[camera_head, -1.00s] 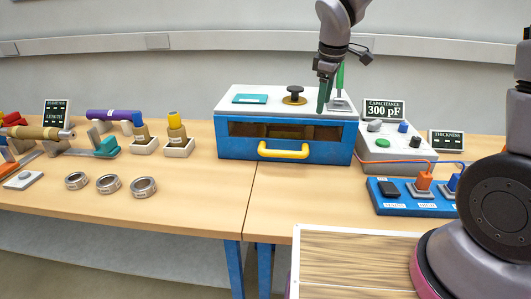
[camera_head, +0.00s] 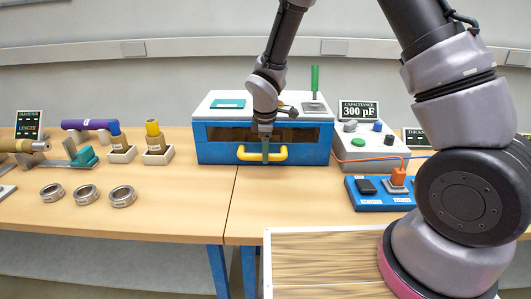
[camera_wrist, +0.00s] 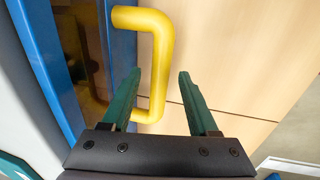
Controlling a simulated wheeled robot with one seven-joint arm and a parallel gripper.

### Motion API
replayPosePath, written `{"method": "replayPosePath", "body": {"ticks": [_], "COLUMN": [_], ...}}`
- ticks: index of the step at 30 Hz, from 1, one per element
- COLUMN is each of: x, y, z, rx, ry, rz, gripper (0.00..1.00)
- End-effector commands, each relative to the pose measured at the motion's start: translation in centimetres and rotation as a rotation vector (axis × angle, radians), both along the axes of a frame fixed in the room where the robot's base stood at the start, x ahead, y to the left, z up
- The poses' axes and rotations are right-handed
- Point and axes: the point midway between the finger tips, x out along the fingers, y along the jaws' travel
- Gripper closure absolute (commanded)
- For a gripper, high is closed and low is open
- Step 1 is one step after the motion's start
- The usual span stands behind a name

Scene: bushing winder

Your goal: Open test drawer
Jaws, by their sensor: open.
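The test drawer is the blue-framed box (camera_head: 215,153) with a dark window and a white top, standing on the wooden table. It is shut. Its yellow handle (camera_head: 280,154) sits on the front face and also shows in the wrist view (camera_wrist: 162,50). My gripper (camera_head: 265,152) hangs in front of the box at the handle, hiding the handle's middle. In the wrist view my gripper (camera_wrist: 160,85) is open, its two green fingers spread apart with the handle's bar lying between them, nearer the left finger. I cannot tell whether a finger touches the bar.
A capacitance meter (camera_head: 372,138) reading 300 pF and a blue switch panel (camera_head: 384,197) stand to the right. Metal rings (camera_head: 122,196) and small bobbin stands (camera_head: 157,155) are to the left. The tabletop before the drawer (camera_head: 262,195) is clear.

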Motion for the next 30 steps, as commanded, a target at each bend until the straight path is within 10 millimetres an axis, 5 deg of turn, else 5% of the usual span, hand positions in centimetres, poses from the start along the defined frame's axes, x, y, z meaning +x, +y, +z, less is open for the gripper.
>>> {"method": "replayPosePath", "body": {"ticks": [12, 17, 30], "x": [0.17, 0.17, 0.16], "y": [0.00, -0.02, -0.04], "z": [-0.92, -0.92, -0.90], "rx": [0.000, 0.000, 0.000], "ry": [0.000, 0.000, 0.000], "rz": [-0.001, -0.001, -0.001], "gripper": [0.40, 1.00, 1.00]}}
